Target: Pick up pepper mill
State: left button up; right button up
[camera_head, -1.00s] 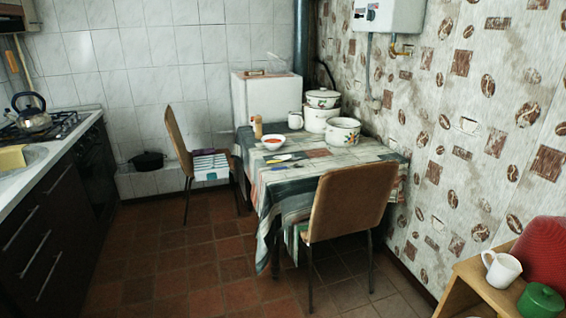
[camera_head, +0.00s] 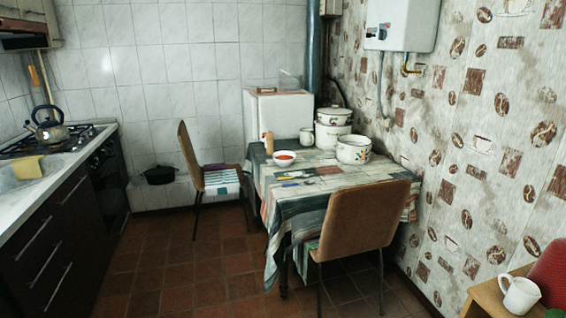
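The pepper mill appears to be the small tan upright object (camera_head: 268,143) at the back left of the table, behind a white bowl with red contents (camera_head: 284,158). It is small in view, so its details are unclear. The table (camera_head: 335,182) has a patterned grey-green cloth. Neither of my grippers shows in the head view.
Enamel pots (camera_head: 353,149) and a white mug (camera_head: 306,137) stand at the table's back. One chair (camera_head: 360,215) blocks the front side, another (camera_head: 190,158) stands at the left. Tiled floor (camera_head: 185,265) is free between counter (camera_head: 45,240) and table. A shelf (camera_head: 485,298) is at lower right.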

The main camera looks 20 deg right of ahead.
aim_at(270, 151)
jog(key=u, duration=0.2)
jog(key=i, duration=3.9)
jog(key=i+z, duration=0.45)
jog(key=i+j+z, duration=0.25)
jog(key=z, duration=0.25)
